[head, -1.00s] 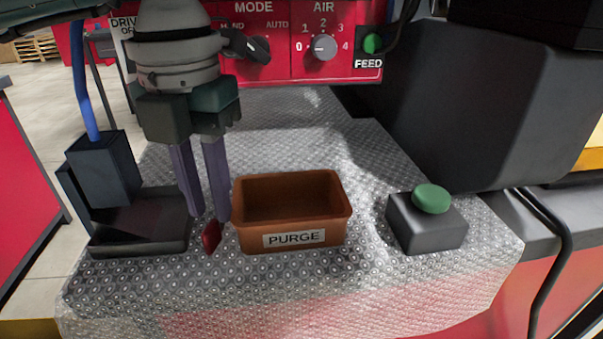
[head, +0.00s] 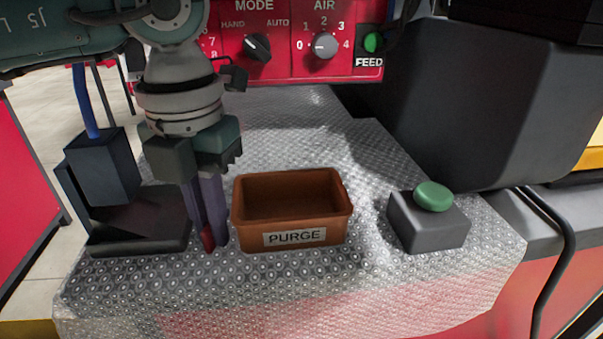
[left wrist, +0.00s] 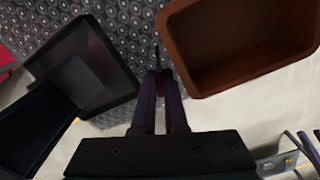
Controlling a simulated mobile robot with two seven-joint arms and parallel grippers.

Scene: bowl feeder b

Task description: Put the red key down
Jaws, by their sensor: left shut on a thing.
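My left gripper (head: 213,241) points down in the gap between the black tray on the left and the brown PURGE bin on the right. It is shut on the red key (head: 208,237), which shows as a small red piece between the fingertips, partly hidden by a finger. In the left wrist view, the key (left wrist: 159,82) shows between the two purple-grey fingers, above the patterned mat (left wrist: 135,50). The fingertips are close to the mat; I cannot tell whether the key touches it. My right gripper is in neither view.
The PURGE bin (head: 293,239) stands close right of the fingers. The black tray (head: 140,240) with its dark upright block (head: 103,170) stands close left. A grey box with a green button (head: 433,196) is farther right. The mat's front (head: 300,285) is clear.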

